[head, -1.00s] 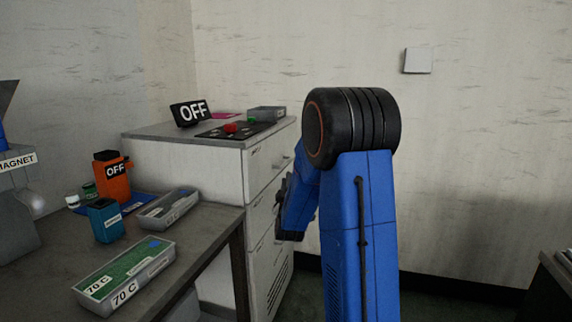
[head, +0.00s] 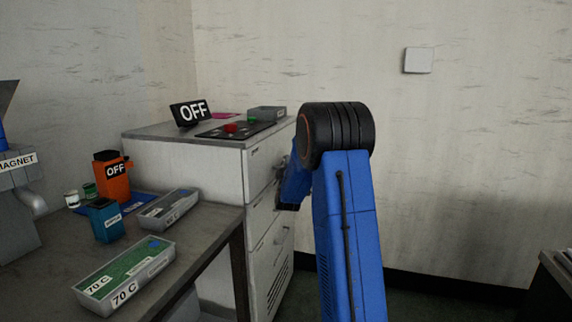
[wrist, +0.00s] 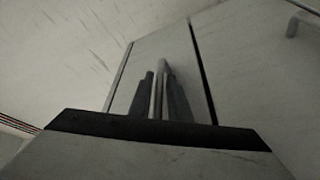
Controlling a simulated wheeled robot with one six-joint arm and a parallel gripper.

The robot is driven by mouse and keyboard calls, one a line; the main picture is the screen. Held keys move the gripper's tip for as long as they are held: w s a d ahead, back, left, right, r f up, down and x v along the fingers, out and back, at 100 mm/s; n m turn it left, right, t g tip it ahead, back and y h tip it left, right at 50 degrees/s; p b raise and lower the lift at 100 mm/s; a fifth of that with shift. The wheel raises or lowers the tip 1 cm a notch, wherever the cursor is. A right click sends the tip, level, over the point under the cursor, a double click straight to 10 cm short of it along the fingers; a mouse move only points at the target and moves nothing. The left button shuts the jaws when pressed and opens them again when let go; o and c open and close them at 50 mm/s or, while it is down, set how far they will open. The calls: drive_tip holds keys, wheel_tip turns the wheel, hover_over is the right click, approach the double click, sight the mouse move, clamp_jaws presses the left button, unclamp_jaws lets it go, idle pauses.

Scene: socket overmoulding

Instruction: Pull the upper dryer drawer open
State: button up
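The white dryer cabinet (head: 185,165) stands behind the bench, with its drawer fronts facing right. The upper drawer front (head: 257,170) looks flush with the cabinet, so the drawer is closed. My gripper is at the upper drawer's handle, mostly hidden behind my blue arm in the head view. In the wrist view, the two dark fingers of my gripper (wrist: 161,97) lie one on each side of the pale handle bar (wrist: 160,76), close against it. The drawer front (wrist: 122,80) lies just beyond, and a dark seam runs to its right.
A lower drawer (head: 270,255) has its own handle. An OFF sign (head: 190,113), a control panel with a red button (head: 231,128) and a grey tray (head: 267,113) are on the cabinet top. The bench (head: 205,235) holds trays and bottles. Open floor lies to the right.

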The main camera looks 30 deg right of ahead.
drive_tip(key=shift+c, duration=0.3)
clamp_jaws()
drive_tip(key=shift+d, duration=0.1)
drive_tip(key=s+d, duration=1.6)
drive_tip(key=s, duration=0.5)
drive_tip(key=shift+d, duration=0.1)
drive_tip(key=shift+o, duration=0.3)
unclamp_jaws()
